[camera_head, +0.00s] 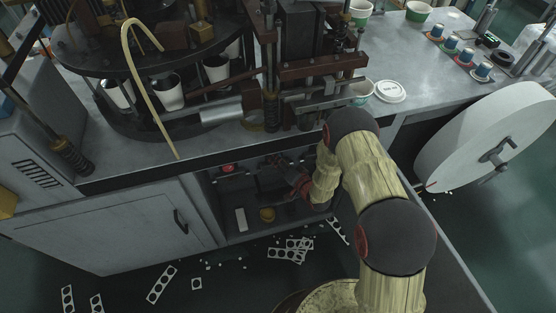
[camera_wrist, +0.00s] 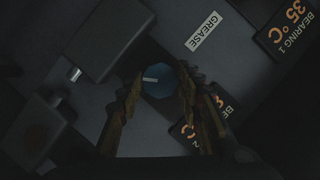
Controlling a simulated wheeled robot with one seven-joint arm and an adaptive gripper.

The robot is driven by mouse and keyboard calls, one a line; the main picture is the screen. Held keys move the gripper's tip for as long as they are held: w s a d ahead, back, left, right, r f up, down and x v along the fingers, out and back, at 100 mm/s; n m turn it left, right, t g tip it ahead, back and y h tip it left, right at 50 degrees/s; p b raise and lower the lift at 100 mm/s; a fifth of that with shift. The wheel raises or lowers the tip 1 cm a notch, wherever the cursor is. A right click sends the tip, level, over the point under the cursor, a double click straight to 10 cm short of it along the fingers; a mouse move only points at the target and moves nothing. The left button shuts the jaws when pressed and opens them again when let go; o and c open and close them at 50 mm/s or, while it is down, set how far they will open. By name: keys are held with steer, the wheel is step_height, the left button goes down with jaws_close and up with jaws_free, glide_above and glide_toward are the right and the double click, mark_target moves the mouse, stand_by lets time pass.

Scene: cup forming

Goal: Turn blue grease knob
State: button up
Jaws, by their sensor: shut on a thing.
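The blue grease knob (camera_wrist: 158,82) shows in the wrist view as a dark blue round knob with a pale pointer mark, beside a white label reading GREASE (camera_wrist: 204,31). The two fingers of my gripper (camera_wrist: 160,100) stand on either side of the knob and are shut on it. In the head view my arm reaches down into the dark open bay under the machine table, and my gripper (camera_head: 300,186) is dim inside it. The knob cannot be made out in the head view.
Bearing displays (camera_wrist: 286,27) reading 35 °C sit right of the knob. A grey box (camera_wrist: 108,38) stands out at upper left.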

steer(key=o, duration=1.2)
steer(key=shift+c, duration=0.2)
steer(key=v, duration=1.2)
